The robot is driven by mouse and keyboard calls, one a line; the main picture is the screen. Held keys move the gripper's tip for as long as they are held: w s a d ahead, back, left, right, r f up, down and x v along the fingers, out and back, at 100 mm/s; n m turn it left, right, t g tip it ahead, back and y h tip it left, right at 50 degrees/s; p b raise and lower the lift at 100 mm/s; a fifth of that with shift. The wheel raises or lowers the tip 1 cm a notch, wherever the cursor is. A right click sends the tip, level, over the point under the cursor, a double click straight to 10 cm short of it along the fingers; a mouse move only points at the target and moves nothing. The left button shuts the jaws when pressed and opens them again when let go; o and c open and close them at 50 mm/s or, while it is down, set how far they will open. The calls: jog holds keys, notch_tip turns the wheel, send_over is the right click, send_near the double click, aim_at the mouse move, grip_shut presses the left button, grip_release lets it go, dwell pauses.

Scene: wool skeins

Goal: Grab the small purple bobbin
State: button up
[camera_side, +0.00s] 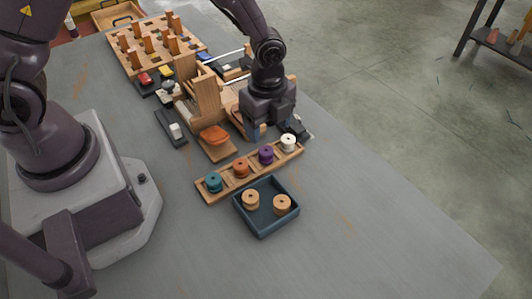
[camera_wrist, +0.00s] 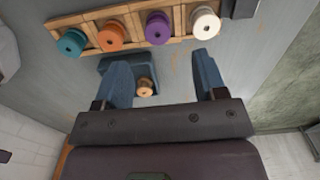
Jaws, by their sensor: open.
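The small purple bobbin (camera_side: 266,154) stands in a wooden rack (camera_side: 228,186), between the orange bobbin (camera_side: 240,168) and the white bobbin (camera_side: 288,142). A teal bobbin (camera_side: 214,182) stands at the rack's left end. My gripper (camera_side: 274,130) is open and empty, close to the white and purple end of the rack in the side view. In the wrist view, my fingers (camera_wrist: 160,68) are spread wide, and the purple bobbin (camera_wrist: 158,28) shows past their tips, roughly centred between them. Its exact distance from the fingers is hard to tell.
A dark blue tray (camera_side: 266,232) with two tan bobbins sits just in front of the rack. A wooden stand (camera_side: 206,92) with an orange piece is behind, and a pegged board (camera_side: 150,70) lies farther back. The grey table is clear to the front and right.

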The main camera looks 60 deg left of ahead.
aim_at(267, 151)
notch_tip(267, 151, down, 7)
jog(key=shift+s+d+f, duration=0.1)
jog(key=shift+s+f, duration=0.05)
dwell(0.4)
jog(key=shift+c, duration=0.5)
jog(key=c, duration=0.9)
